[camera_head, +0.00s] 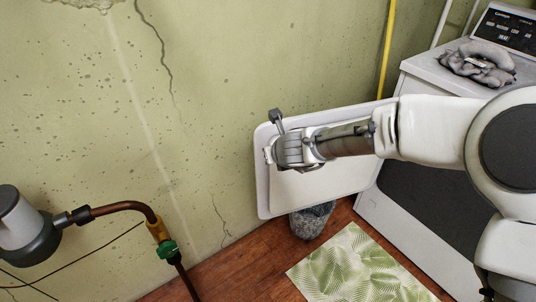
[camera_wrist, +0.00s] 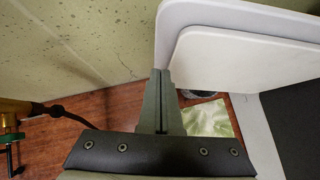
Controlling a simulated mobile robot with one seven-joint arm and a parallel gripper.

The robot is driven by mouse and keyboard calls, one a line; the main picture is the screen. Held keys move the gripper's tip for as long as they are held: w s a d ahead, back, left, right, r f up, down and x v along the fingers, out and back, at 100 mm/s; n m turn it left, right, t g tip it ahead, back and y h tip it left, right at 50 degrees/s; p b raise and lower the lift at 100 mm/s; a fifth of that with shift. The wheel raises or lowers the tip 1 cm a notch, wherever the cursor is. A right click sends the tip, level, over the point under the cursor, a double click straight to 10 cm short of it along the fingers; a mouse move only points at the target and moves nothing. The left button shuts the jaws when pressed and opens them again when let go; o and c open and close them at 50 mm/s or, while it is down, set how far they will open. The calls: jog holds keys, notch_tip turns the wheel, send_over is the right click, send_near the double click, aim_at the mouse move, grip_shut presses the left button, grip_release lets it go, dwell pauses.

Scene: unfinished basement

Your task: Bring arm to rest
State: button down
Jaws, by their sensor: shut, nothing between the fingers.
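My arm reaches in from the right side of the head view. My gripper (camera_head: 270,155) is in front of a white panel that looks like the open door (camera_head: 345,180) of a white appliance. In the wrist view my gripper's fingertips (camera_wrist: 160,72) are together with nothing between them. The fingers appear close beside the near edge of the white door (camera_wrist: 240,62). I cannot tell whether they touch it.
The white appliance (camera_head: 425,80) stands right, with crumpled grey cloth (camera_head: 478,62) on top. A stained wall (camera_head: 200,70) is behind. A pipe with green fitting (camera_head: 167,249) is front left.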

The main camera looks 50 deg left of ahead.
jog(key=shift+v, duration=0.85)
jog(key=w+d+r+n+t, duration=0.1)
jog(key=w+d+r+n, duration=0.3)
jog(key=d, duration=0.5)
jog(key=w+d+r+n+t+h, duration=0.1)
jog(key=w+d+r+n, duration=0.2)
jog(key=d+r+n, duration=0.35)
jog(key=w+d+r+n, duration=0.35)
jog(key=d+r, duration=0.25)
jog(key=d, duration=0.5)
jog(key=s+d+n+h, duration=0.3)
jog(key=s+d, duration=0.2)
jog(key=d, duration=0.6)
jog(key=s+d+n+h, duration=0.2)
jog(key=s+d, duration=0.2)
jog(key=d, duration=0.7)
jog(key=s+d+n+h, duration=0.3)
jog(key=s+d, duration=0.2)
jog(key=d, duration=0.6)
notch_tip(320, 180, up, 18)
jog(key=p, duration=1.8)
jog(key=shift+w+t, duration=0.25)
jog(key=shift+t, duration=0.05)
